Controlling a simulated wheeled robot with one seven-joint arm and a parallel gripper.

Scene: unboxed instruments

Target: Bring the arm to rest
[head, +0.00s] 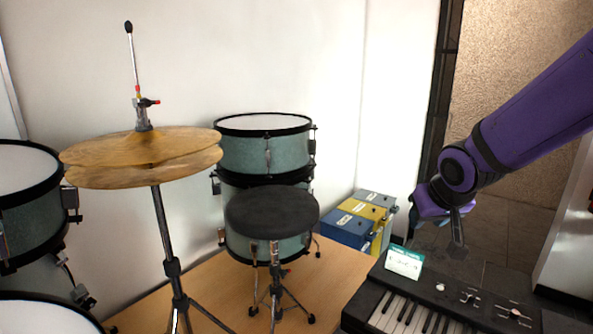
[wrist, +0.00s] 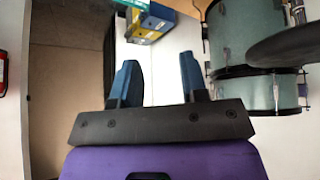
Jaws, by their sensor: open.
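My purple arm (head: 530,105) reaches in from the right in the head view. My gripper (head: 413,218) is at its end, in the air near the back left of the keyboard, partly hidden by my wrist. In the wrist view my gripper (wrist: 160,80) shows two blue fingers spread apart with nothing between them. It is open and empty, and I see it touching nothing.
A black keyboard (head: 450,308) with a small green-and-white card (head: 404,262) is below my arm. Blue and yellow boxes (head: 368,215) stand by the wall. A black stool (head: 272,212), teal drums (head: 265,150) and cymbals (head: 140,160) are to the left.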

